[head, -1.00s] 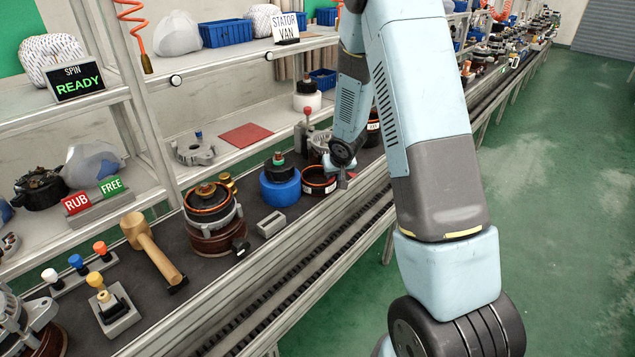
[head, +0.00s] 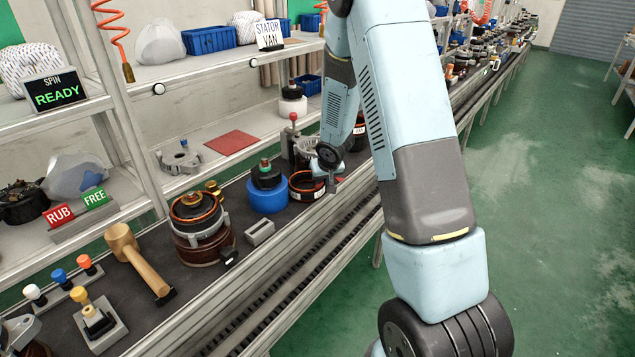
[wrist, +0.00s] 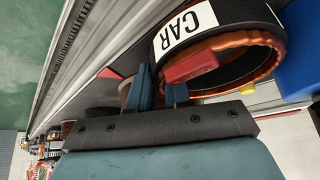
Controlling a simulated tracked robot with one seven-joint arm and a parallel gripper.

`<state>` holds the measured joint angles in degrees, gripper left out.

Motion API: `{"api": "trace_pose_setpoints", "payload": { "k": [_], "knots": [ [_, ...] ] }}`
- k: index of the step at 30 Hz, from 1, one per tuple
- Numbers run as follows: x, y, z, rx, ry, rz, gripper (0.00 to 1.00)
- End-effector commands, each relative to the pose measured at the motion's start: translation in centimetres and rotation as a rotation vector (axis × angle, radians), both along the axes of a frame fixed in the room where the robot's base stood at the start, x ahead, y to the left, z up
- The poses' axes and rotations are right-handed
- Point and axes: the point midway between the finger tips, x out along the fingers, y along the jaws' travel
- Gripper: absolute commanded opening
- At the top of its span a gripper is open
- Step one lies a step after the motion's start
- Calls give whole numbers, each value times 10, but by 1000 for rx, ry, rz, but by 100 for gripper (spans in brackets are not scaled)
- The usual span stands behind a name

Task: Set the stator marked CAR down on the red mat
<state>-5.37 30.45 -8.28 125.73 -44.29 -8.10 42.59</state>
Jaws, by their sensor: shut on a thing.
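The stator marked CAR (wrist: 230,60) is a black ring with copper-coloured windings and a white label. It fills the upper right of the wrist view. In the head view the stator (head: 304,189) is beside the blue round holder (head: 267,197), partly hidden by my gripper. My gripper (head: 332,181) is at its right side, and the fingers (wrist: 163,88) show at its rim in the wrist view. The gripper is shut on the stator's wall; the exact contact is partly hidden. The red mat (head: 231,142) lies flat and bare on the shelf behind the bench.
A grey casting (head: 180,161) sits left of the mat. A post with a red knob (head: 292,140) and a dark-topped white pot (head: 292,102) stand to its right. A stacked stator assembly (head: 201,225) and a mallet (head: 138,258) are on the bench. The shelf upright (head: 135,135) rises at left.

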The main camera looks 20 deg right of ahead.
Motion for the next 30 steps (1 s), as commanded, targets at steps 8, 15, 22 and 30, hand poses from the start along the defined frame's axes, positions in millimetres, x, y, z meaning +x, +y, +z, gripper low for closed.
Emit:
{"api": "trace_pose_setpoints", "payload": {
  "k": [8,15,22,30],
  "knots": [
    [-1,-3,27,2,-7,-3,0],
    [-2,-3,49,2,-6,-3,0],
    [-1,-3,62,1,-5,-2,0],
    [-17,-14,68,0,-4,-2,0]
  ]
}}
